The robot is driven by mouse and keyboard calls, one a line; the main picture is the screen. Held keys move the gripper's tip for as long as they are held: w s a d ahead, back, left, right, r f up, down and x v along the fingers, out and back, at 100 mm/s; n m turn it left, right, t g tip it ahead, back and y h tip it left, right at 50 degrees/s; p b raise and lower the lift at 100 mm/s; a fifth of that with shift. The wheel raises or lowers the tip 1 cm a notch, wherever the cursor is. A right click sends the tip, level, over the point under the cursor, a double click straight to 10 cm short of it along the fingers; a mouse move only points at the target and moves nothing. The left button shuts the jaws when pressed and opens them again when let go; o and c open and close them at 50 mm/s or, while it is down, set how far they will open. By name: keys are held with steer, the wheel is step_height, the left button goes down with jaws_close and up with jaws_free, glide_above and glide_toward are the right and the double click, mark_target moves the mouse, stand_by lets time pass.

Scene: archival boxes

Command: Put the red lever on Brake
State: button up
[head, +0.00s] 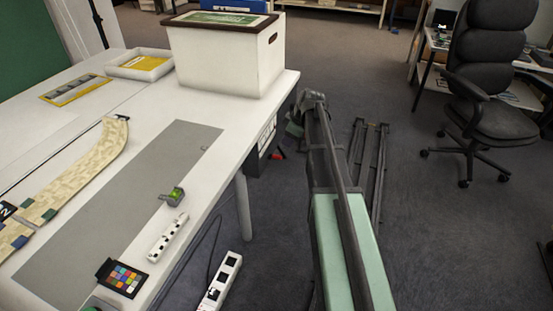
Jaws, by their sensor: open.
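No red lever and no Brake marking can be made out clearly in the head view. A small red patch (278,155) shows low beside the table's far right leg, too small to identify. My arm, mint green and dark grey, reaches up from the bottom right of centre past the table's right side. Its far end is by the table's far right corner. I cannot make out my gripper's fingers there.
A white table (140,98) fills the left, bearing a lidded white box (215,62), a yellow-lined tray (141,64), a grey mat (110,210) and a colour chart (122,278). A power strip (219,283) is beside it. An office chair (490,100) stands right on open carpet.

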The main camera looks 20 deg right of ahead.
steer(key=b+x, duration=0.9)
steer(key=x, duration=0.2)
steer(key=shift+s+b, duration=0.15)
steer(key=shift+b, duration=0.2)
steer(key=shift+r, duration=0.15)
steer(key=shift+c, duration=0.2)
jaws_close()
